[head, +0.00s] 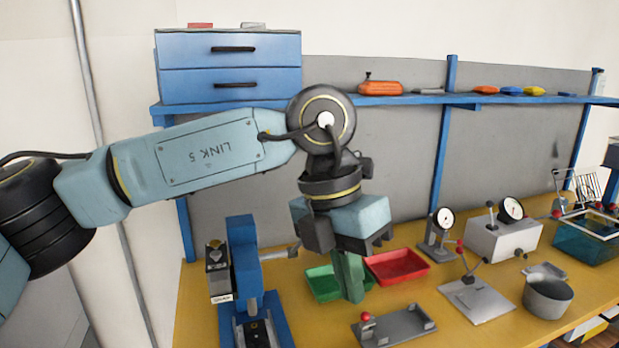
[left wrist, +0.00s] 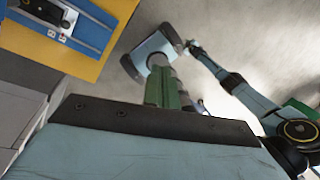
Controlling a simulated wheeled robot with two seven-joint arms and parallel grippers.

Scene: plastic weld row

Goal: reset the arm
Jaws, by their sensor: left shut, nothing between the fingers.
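My left arm comes in from the left in the head view, with its wrist bent down over the yellow bench (head: 460,320). The left gripper (head: 352,290) has green fingers that point down, closed together, with nothing between them. It hangs in front of the green tray (head: 322,284) and the red tray (head: 398,265), partly covering them. In the left wrist view the green fingers (left wrist: 164,90) also show closed and empty.
A blue press (head: 243,275) stands left of the gripper. A grey fixture with a red knob (head: 395,328) lies close at its front right. Dial gauges (head: 445,220), a metal plate (head: 478,298) and a grey pot (head: 547,297) stand further right. A blue shelf (head: 400,100) runs behind.

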